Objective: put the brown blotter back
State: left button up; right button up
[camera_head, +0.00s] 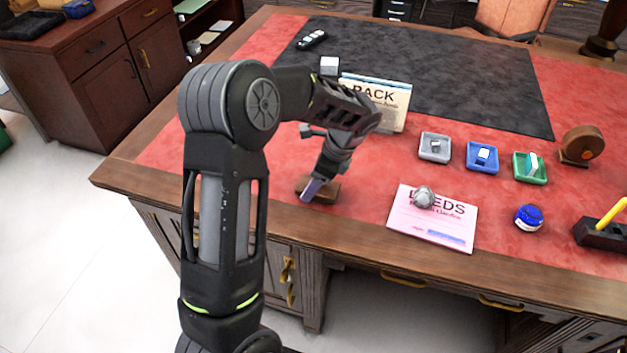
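A small brown wooden piece (329,193), which looks like the brown blotter, lies on the red leather near the desk's front left edge. My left gripper (312,188) points down at it, and its finger covers part of the piece. I cannot tell whether the fingers are closed on it or only touching it. A second brown thing (582,143), with a rounded body on a flat base, stands at the right; I cannot tell what it is. My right gripper is not in view.
Grey (434,158), blue (482,170) and green (541,177) trays hold small items. A pink paper (455,236) bears a grey stone (424,197). A blue jar (528,218) and pen stand (600,235) are right. A card (394,110) stands behind my arm, before the black mat (460,85).

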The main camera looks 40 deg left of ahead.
aim_at(331, 189)
pick_arm(q)
jog(key=shift+o, duration=0.8)
jog(key=shift+r, duration=0.1)
jog(key=v, duration=1.2)
jog(key=shift+r, duration=0.15)
